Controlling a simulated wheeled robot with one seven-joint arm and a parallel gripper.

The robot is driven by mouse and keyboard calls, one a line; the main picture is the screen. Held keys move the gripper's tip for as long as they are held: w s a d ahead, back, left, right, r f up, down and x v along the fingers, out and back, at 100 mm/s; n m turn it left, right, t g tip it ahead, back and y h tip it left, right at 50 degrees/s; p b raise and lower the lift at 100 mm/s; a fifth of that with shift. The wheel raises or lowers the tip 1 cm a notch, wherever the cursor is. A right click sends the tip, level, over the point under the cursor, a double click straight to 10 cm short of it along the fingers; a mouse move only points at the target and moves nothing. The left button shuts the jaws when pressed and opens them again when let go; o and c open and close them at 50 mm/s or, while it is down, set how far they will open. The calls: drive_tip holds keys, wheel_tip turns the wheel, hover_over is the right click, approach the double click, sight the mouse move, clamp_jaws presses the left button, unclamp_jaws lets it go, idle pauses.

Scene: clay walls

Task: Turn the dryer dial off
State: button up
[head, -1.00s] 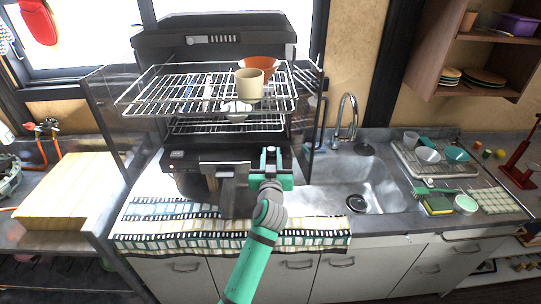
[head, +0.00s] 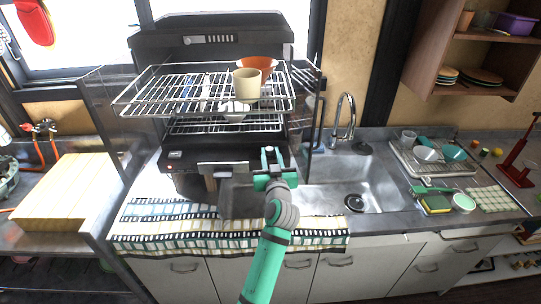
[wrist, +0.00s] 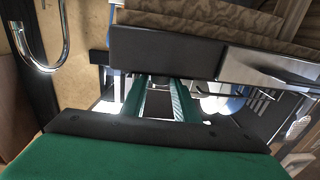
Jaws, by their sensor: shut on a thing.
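The dryer is a black dish dryer (head: 215,155) with an open front and wire racks, standing on the counter. Its low dark front panel has a light-coloured plate, and a dark strip of it fills the upper middle of the wrist view (wrist: 160,52). My gripper (head: 271,157) is at the right end of this panel. Its two teal fingers reach the dryer in the wrist view (wrist: 158,95), shut on what appears to be the dial. The dial itself is hidden by the fingers and the panel, so its setting cannot be seen.
A pulled-out wire rack (head: 200,90) with a beige cup (head: 247,85) and an orange bowl (head: 257,65) is above my gripper. The sink (head: 350,185) and faucet (head: 345,115) are to the right. A patterned cloth (head: 170,222) lies in front of the dryer.

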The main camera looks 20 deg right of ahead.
drive_tip(key=o, duration=1)
drive_tip(key=shift+o, duration=0.2)
drive_tip(key=v, duration=1)
drive_tip(key=shift+s, duration=0.4)
